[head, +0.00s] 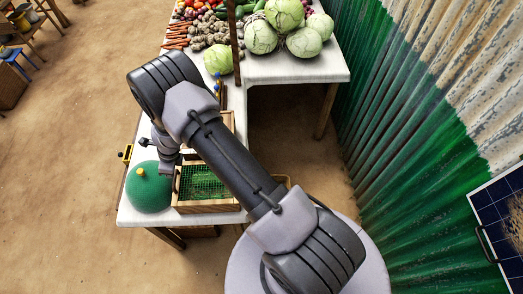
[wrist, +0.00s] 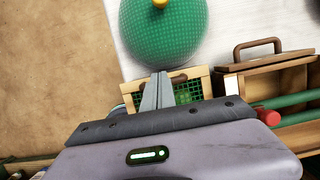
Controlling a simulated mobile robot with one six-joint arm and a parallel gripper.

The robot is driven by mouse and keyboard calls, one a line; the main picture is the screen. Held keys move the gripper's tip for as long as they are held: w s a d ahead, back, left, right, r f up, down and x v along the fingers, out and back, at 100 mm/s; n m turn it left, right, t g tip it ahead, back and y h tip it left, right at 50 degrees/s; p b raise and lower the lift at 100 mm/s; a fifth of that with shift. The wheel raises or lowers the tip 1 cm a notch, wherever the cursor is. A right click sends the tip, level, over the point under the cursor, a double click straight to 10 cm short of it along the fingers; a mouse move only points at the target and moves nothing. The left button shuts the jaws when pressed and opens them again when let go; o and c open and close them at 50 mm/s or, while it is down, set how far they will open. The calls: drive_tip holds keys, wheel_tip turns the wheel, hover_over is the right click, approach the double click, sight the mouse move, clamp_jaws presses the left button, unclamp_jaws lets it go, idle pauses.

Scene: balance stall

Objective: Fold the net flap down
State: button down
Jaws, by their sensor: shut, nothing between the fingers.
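The net flap looks like a wooden frame with green netting (wrist: 189,93); in the wrist view it sits just below the green dome. In the head view, green netting (head: 203,183) shows in a wooden frame on the white table, partly hidden by my arm. I cannot tell its tilt. My gripper (wrist: 160,76) is shut and empty. Its fingertips overlap the frame's upper edge in the wrist view; I cannot tell whether they touch it. In the head view its fingertips are hidden.
A green dome with a yellow knob (head: 150,188) stands left of the netting, close to my gripper. A wooden box with a handle (wrist: 262,70) is right of the fingers. Cabbages (head: 285,36) and vegetables cover the far table. A corrugated wall (head: 400,130) stands at right.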

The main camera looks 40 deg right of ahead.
drive_tip(key=shift+b+x, duration=0.6)
drive_tip(key=shift+x, duration=0.7)
